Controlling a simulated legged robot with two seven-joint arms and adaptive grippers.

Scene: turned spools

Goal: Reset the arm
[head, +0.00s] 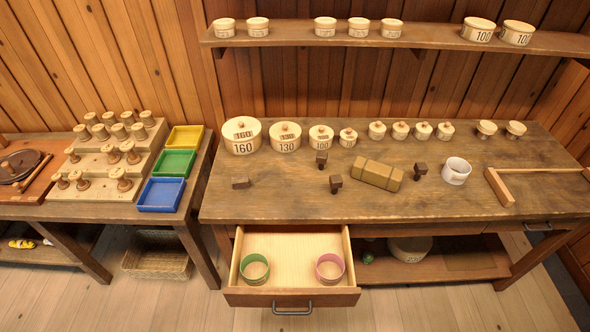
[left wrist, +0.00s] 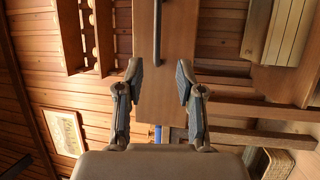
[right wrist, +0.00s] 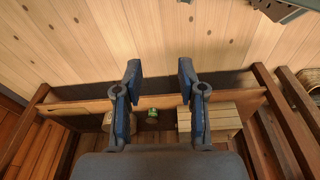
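Neither of my grippers nor my arms shows in the head view. In the left wrist view my left gripper (left wrist: 160,82) is open, its two fingers wide apart and nothing between them. Beyond it is a wooden panel (left wrist: 165,95) with a dark bar handle (left wrist: 157,35); I cannot tell the gap. In the right wrist view my right gripper (right wrist: 160,82) is open and empty. Beyond its fingers are the lower shelf area and a small green object (right wrist: 152,114).
The workbench (head: 440,200) carries lidded round boxes, dark blocks, a tan block (head: 376,175) and a white cup (head: 456,171). A stepped stand (head: 100,163) with spools stands left. The bench's front middle is clear.

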